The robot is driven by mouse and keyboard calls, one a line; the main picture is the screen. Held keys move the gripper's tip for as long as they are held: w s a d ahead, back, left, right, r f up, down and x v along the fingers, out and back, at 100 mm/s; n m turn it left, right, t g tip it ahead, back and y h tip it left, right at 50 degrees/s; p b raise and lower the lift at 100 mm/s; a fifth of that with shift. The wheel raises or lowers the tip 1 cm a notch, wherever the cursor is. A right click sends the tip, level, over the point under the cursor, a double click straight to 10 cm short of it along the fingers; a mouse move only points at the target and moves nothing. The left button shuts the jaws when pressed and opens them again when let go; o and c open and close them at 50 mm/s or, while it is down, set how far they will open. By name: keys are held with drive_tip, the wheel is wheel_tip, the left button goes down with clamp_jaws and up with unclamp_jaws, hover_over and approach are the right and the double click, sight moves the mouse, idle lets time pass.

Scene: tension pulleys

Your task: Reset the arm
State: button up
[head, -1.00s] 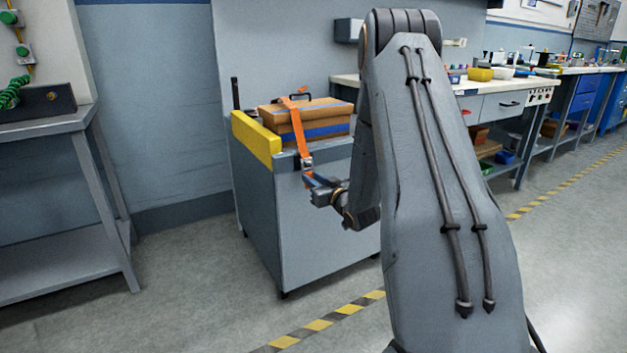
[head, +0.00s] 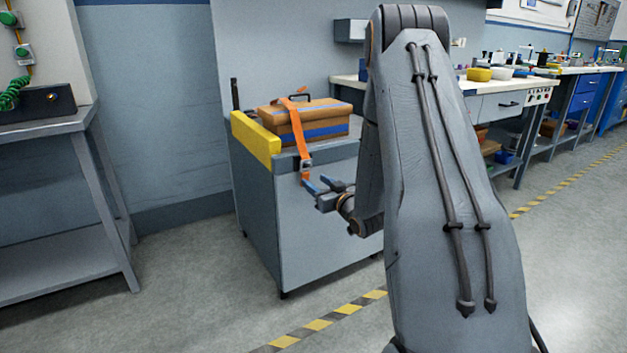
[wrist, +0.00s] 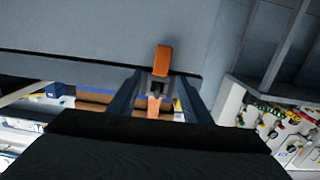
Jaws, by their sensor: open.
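My gripper (head: 322,187) is in front of the grey cabinet (head: 318,235), just right of the hanging orange strap (head: 299,140). Its jaws are open. The strap runs over the brown box (head: 318,121) and down the cabinet's front edge, with a metal buckle (head: 306,164) near its lower end. In the wrist view the fingers (wrist: 160,95) are spread, and the buckle (wrist: 158,88) and orange strap end (wrist: 163,60) show between them. I cannot tell whether either finger touches the strap. My arm hides part of the cabinet's right side.
A yellow block (head: 255,138) lies along the cabinet top's left edge. A grey table (head: 45,127) stands at the left. Workbenches (head: 500,102) line the right back. The floor (head: 200,290) between the table and cabinet is clear, with a striped line (head: 318,325) in front.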

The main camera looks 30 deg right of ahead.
drive_tip(key=shift+s, duration=2.4)
drive_tip(key=w+a+r+n+g, duration=0.15)
drive_tip(key=a+g, duration=0.25)
drive_tip(key=a, duration=0.9)
drive_tip(key=s+a+g, duration=0.4)
drive_tip(key=s+a, duration=0.2)
drive_tip(key=a, duration=0.5)
drive_tip(key=s+a+r+n+g, duration=0.1)
drive_tip(key=s+a+g, duration=0.3)
drive_tip(key=s, duration=0.7)
drive_tip(key=s+a+r+n+g, duration=0.1)
drive_tip(key=s+a+r+g, duration=0.1)
drive_tip(key=s+a, duration=0.6)
drive_tip(key=s+a+r+n+g, duration=0.1)
drive_tip(key=s+a+n+g, duration=0.15)
drive_tip(key=s, duration=1.05)
drive_tip(key=s+d+r+m+p, duration=0.1)
drive_tip(key=d+r+m+p, duration=0.2)
drive_tip(key=d+r+p, duration=0.4)
drive_tip(key=s+d+r+m+p, duration=0.1)
drive_tip(key=d+r+m+p, duration=0.2)
drive_tip(key=d+r+p, duration=0.4)
wheel_tip(320, 180, up, 5)
drive_tip(key=g+p, duration=0.1)
drive_tip(key=p, duration=1)
drive_tip(key=shift+d+r, duration=0.2)
drive_tip(key=shift+d, duration=0.1)
